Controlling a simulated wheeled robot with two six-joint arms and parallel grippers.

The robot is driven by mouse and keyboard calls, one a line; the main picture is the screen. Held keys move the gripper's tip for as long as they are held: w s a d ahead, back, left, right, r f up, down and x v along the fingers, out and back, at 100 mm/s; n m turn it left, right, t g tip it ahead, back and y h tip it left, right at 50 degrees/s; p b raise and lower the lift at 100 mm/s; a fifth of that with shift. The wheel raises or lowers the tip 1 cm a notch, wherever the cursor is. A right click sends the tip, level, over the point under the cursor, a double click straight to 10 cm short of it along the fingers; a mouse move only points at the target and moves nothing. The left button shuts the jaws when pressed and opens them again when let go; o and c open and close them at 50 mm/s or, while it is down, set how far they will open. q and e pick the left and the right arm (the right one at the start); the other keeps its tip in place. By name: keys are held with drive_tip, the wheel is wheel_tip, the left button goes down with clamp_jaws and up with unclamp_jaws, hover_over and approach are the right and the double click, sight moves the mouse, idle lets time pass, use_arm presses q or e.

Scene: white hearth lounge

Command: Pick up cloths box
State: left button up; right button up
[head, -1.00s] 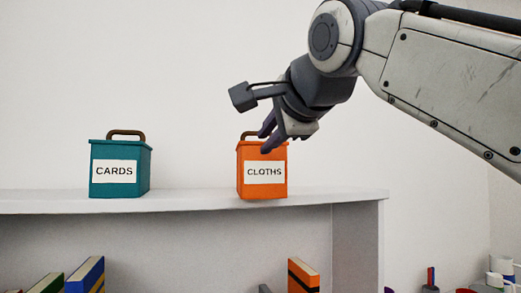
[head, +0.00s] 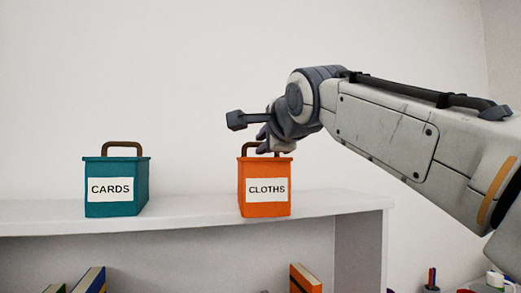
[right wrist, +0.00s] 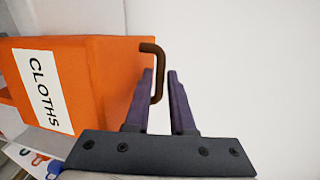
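The cloths box (head: 264,165) is orange with a white CLOTHS label and a brown handle on top. It stands upright on the white shelf top (head: 200,213). In the right wrist view the box (right wrist: 105,75) is at the left and its handle (right wrist: 157,75) lies between my fingers. My right gripper (head: 266,146) is at the handle, above the box's right side. Its fingers (right wrist: 163,95) are apart, with the handle nearer the left finger. The fingertips are partly hidden in the head view. My left gripper is not in view.
A teal cards box (head: 112,207) with a brown handle stands to the left on the same shelf top, with a clear gap between the boxes. Books (head: 305,280) stand on the shelf below. A plain white wall is behind.

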drive_tip(key=shift+w+f, duration=0.1)
drive_tip(key=shift+w, duration=0.2)
clamp_jaws()
